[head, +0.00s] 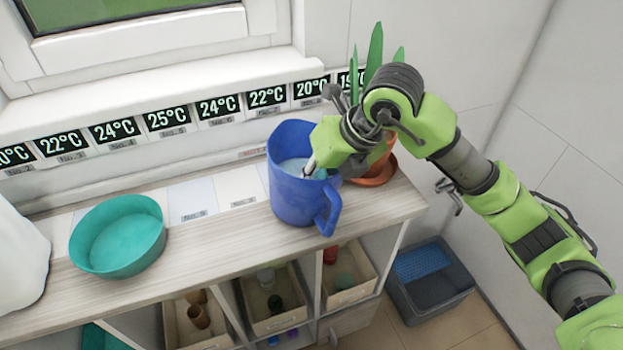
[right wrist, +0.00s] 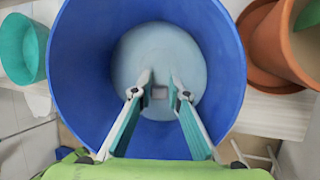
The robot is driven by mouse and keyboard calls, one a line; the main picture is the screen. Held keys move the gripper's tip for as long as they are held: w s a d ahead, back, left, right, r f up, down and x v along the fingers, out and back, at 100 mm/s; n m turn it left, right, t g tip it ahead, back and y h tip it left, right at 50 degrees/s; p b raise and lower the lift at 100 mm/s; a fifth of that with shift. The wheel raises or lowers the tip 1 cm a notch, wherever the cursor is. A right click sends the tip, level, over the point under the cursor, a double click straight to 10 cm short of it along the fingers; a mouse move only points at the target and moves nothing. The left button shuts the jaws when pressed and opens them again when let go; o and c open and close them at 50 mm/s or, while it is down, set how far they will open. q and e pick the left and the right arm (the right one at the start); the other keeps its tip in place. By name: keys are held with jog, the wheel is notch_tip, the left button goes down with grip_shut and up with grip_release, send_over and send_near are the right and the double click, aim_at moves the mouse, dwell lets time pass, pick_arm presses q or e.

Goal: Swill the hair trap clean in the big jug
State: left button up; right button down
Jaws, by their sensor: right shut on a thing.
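The big blue jug (head: 290,205) stands upright on the wooden counter, its handle toward the front right. Pale cloudy water (head: 297,166) lies inside it; the right wrist view looks down on this water (right wrist: 150,55). My right gripper (head: 309,170) reaches into the jug from above. In the right wrist view my right gripper's fingertips (right wrist: 160,88) are at the water, shut on a small greyish piece (right wrist: 159,92), seemingly the hair trap. Most of the trap is hidden, and how deep it sits I cannot tell. My left gripper is out of view.
A teal round bowl (head: 118,237) stands on the counter (head: 215,240) to the left, with clear counter between it and the jug. A terracotta plant pot (head: 375,172) on a saucer stands close right of the jug. A white container (head: 18,260) is at the left edge.

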jog(key=shift+d+f, duration=0.1)
jog(key=shift+f, duration=0.25)
dwell(0.6)
jog(key=shift+s+f+b, duration=0.1)
jog(key=shift+s+b, duration=0.1)
jog(key=shift+b, duration=0.15)
jog(key=shift+w+d+r+p, duration=0.1)
jog(key=shift+r+p, duration=0.7)
jog(key=shift+r, duration=0.55)
notch_tip(320, 180, up, 16)
jog(key=p, duration=0.9)
jog(key=shift+f, duration=0.25)
